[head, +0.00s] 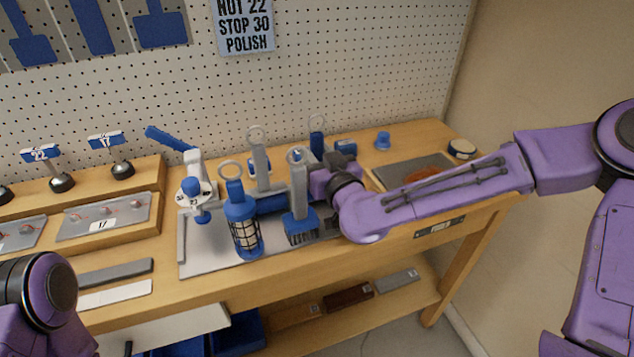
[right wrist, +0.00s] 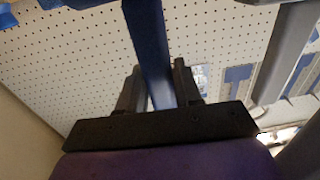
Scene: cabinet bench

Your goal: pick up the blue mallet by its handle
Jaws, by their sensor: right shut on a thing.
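My right gripper (head: 326,176) is at the bench, right of the grey-handled brush (head: 298,190). In the right wrist view its dark fingers (right wrist: 158,90) are shut on an upright blue handle (right wrist: 147,40). In the head view a blue handle with a grey ring end (head: 317,140) rises just behind this gripper. Its lower part is hidden, so I cannot tell whether it is the mallet's. My left gripper is out of view.
A caged blue lantern (head: 241,222) stands left of the brush on a grey mat (head: 205,262). A white stand with a blue lever (head: 194,170) is further left. A grey board with a brown pad (head: 402,172) lies to the right. The pegboard wall (head: 360,60) closes the back.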

